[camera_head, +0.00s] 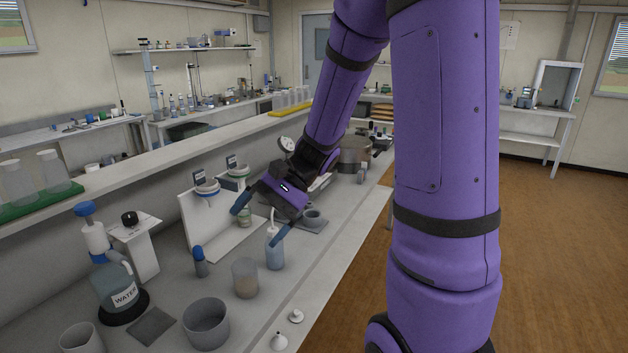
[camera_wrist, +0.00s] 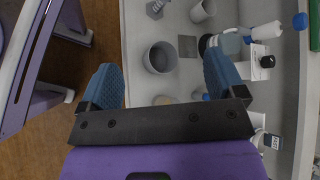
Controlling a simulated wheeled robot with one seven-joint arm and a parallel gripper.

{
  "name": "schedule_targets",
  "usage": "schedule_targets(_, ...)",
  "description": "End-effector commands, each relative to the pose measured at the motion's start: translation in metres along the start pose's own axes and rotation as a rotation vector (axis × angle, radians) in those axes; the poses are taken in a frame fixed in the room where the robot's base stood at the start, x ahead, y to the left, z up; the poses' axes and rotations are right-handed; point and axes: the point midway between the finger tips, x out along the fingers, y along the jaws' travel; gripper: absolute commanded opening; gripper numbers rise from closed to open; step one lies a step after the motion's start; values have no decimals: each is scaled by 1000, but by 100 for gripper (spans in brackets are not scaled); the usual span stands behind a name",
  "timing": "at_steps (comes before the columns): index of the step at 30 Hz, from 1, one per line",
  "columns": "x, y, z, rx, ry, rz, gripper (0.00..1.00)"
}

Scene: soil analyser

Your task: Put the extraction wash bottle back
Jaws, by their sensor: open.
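A wash bottle (camera_head: 274,257) with a pale bluish body and a thin white spout stands upright on the bench. I take it for the extraction wash bottle; no label is readable. My gripper (camera_head: 258,224) is open above the bench, at the bottle's upper part. One blue finger overlaps the bottle's top in the head view, and I cannot tell whether they touch. The wrist view shows both fingers spread, with my gripper (camera_wrist: 163,82) empty as far as it shows. The bottle cannot be made out there.
A beaker with beige contents (camera_head: 245,280), a blue-capped bottle (camera_head: 200,264) and a grey bowl (camera_head: 206,325) stand near the wash bottle. A water jug (camera_head: 115,285) is at the left. Small white pieces (camera_head: 296,316) lie by the front edge. A white stand (camera_head: 205,228) is behind.

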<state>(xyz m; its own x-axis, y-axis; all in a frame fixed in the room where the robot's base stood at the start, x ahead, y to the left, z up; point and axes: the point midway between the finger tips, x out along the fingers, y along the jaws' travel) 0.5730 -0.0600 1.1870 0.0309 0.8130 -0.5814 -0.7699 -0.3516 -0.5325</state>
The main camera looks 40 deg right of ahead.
Motion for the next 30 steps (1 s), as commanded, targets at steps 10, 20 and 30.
schedule_targets(10,-17,17,78,-389,235,342,89)
schedule_targets(20,-51,35,131,-754,524,578,89)
schedule_targets(30,-84,44,164,-1008,766,691,89)
